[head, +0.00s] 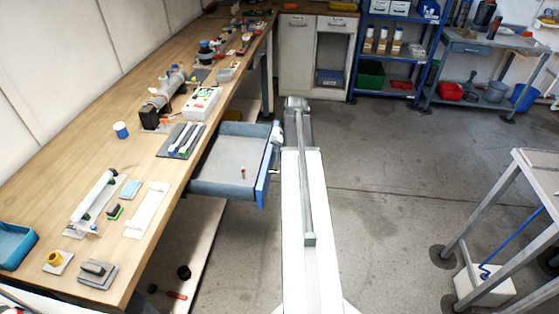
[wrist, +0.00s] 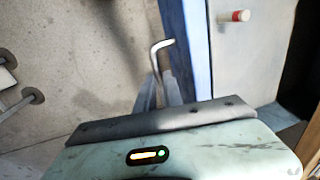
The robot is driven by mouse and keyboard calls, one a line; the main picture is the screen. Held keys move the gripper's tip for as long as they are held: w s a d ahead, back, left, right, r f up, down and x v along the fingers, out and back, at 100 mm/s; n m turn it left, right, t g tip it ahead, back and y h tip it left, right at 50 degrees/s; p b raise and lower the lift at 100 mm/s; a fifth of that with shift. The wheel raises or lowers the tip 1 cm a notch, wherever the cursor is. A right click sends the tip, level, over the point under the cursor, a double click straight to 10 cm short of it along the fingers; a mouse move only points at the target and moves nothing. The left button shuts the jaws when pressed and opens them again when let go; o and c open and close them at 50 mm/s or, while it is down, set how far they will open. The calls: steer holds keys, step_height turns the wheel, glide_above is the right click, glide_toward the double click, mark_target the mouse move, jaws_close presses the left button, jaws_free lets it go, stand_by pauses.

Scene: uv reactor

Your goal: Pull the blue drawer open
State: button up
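The blue drawer (head: 262,190) is pulled well out from under the wooden bench, and its inside is visible. Its blue front also shows in the wrist view (wrist: 196,45). A bent metal handle (wrist: 154,58) stands out from that front. My gripper (wrist: 158,92) is at the handle, with its grey fingers close together around the lower part of the bar; the contact itself is partly hidden by my gripper's body.
A small red and white item (head: 242,173) lies in the drawer. The wooden bench (head: 60,180) on the left carries several tools and parts. A blue shelf (head: 352,50) stands at the back and a metal frame table (head: 505,185) on the right. The floor (head: 385,170) between is clear.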

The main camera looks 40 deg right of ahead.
steer(key=shift+o, duration=0.4)
steer(key=shift+w, duration=0.15)
steer(key=shift+a, duration=0.1)
step_height(320, 180, up, 8)
steer(key=s+p, duration=0.1)
steer(key=p, duration=0.6)
steer(key=shift+d+f+p, duration=0.2)
steer(key=shift+d+p, duration=0.15)
steer(key=shift+d, duration=0.05)
steer(key=shift+s, duration=0.1)
